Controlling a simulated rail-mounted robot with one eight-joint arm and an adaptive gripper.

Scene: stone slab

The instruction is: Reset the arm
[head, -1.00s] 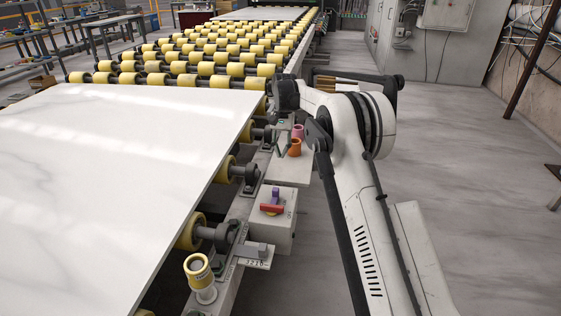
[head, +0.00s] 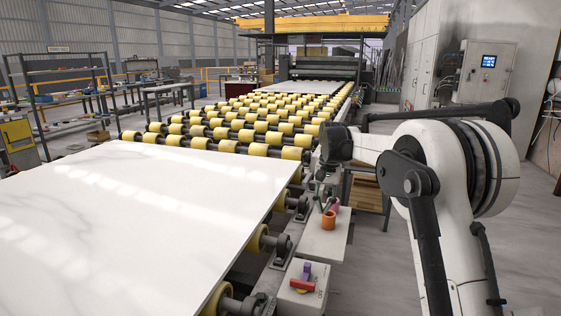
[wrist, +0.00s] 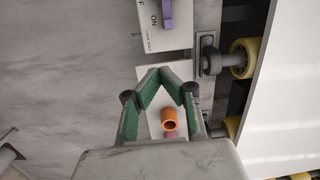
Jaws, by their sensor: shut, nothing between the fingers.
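My gripper (wrist: 158,72) shows in the wrist view with green-lined fingers. Its fingertips meet, with nothing held between them. It is over the light plate beside the rollers, and an orange ring-like piece (wrist: 169,120) shows below, through the gap between the fingers. In the head view my arm (head: 440,190) rises at the right and bends left, its dark wrist above the conveyor's side rail. The fingers are hard to make out there. The orange piece (head: 328,220) stands on the plate, with a pinkish piece (head: 336,204) just behind it.
A white marble slab (head: 130,220) lies on yellow rollers (head: 250,125) at left. A switch box (head: 303,290) with a red and purple switch sits on the rail side. A grey control cabinet (head: 485,70) stands back right. Some floor is clear at right.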

